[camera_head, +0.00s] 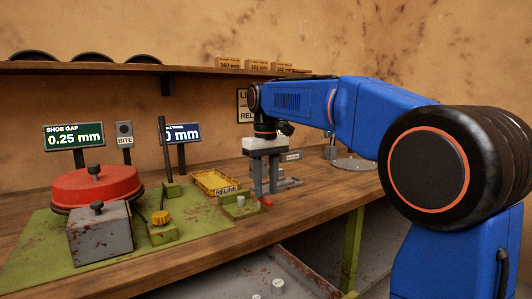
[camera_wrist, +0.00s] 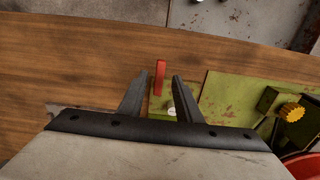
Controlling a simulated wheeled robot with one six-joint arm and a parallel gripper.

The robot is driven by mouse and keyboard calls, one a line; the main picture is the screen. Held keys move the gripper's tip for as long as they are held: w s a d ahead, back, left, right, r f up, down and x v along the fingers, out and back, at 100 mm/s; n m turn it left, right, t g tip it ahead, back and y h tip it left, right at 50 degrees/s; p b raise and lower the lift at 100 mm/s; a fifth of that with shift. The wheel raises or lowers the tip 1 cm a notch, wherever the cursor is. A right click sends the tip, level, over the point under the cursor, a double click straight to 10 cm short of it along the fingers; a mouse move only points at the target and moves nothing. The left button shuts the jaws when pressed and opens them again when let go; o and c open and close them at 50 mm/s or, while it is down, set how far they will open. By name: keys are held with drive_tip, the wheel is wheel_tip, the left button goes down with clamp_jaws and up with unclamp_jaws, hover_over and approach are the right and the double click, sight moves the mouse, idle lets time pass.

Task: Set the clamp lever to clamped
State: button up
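A red lever handle (camera_head: 266,203) shows at the front of the bench in the head view, beside a green block (camera_head: 240,204) with a pale peg on top. I take it for the clamp lever; no label on it is readable. My gripper (camera_head: 266,192) points down over it. In the wrist view the red handle (camera_wrist: 160,77) lies between the two separated fingertips of my gripper (camera_wrist: 160,80), with a gap on each side. The gripper is open. The lever's foot is partly hidden by the fingers.
A red drum (camera_head: 97,187), a grey box (camera_head: 99,235) and a yellow knob (camera_head: 160,217) stand left on the green plate. A black upright rod (camera_head: 163,147) rises behind. A yellow tray (camera_head: 213,181) is close left of the gripper.

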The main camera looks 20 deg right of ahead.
sight(266, 200)
wheel_tip(266, 200, up, 15)
idle(0.4)
